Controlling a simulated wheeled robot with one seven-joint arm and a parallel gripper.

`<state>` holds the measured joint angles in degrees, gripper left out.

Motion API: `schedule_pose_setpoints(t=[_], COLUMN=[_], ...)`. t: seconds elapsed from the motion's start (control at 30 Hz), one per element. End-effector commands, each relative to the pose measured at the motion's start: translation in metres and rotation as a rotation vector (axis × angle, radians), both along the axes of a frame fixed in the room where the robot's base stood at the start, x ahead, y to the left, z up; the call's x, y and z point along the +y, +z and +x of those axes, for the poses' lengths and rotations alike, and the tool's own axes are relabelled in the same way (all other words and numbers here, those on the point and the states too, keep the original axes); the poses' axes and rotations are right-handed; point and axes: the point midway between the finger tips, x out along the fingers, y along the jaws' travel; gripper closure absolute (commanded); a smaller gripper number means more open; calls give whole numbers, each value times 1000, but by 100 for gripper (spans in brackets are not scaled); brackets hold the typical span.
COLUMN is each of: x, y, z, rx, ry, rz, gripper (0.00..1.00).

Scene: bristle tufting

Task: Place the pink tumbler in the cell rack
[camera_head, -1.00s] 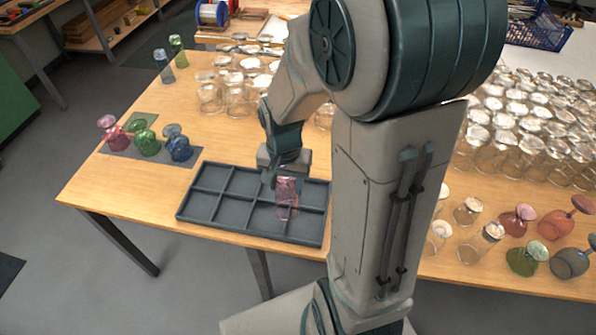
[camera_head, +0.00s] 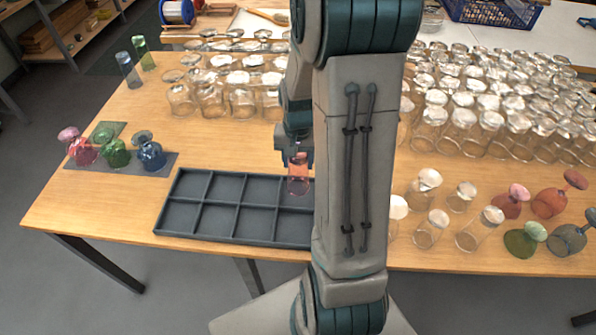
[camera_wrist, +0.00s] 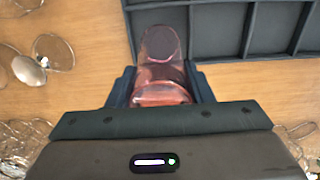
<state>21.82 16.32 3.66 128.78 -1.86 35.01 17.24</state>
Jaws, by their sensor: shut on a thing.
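The pink tumbler (camera_head: 299,180) is clear pink glass, held below my gripper (camera_head: 297,158) at the back right part of the cell rack. In the wrist view the tumbler (camera_wrist: 163,60) sits between the two fingers (camera_wrist: 162,88), overlapping the rack's corner in the picture. My gripper is shut on it. The cell rack (camera_head: 163,200) is a dark grey tray with two rows of square cells, lying flat on the table. The visible cells look empty. My arm hides the rack's right end. The wrist view shows the rack's rim (camera_wrist: 205,62). The tumbler's height above the rack is unclear.
A grey mat (camera_head: 165,163) with pink, green and blue glasses lies left of the rack. Many clear glasses (camera_head: 240,95) stand behind, and more (camera_head: 480,120) at right. Coloured glasses (camera_head: 525,238) stand front right. Bare table (camera_head: 120,210) lies left of the rack.

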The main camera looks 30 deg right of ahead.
Motion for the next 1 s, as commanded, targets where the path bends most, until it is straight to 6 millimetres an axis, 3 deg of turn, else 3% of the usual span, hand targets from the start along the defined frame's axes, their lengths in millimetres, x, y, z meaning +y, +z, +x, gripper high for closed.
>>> schedule_pose_setpoints(t=[0.33, 0.77, 0.8, 0.83, 0.87, 1.0], x=[0, 0, 0, 0, 0, 0], y=[-39, -44, -43, -43, -43, -43], z=[0, 1, 0, 0, 0, 0], rx=[-1, -1, -1, -1, -1, -1], ry=[0, 0, 0, 0, 0, 0], rz=[1, 0, -1, -1, -1, -1], gripper=[85, 85, 45, 37, 31, 31])
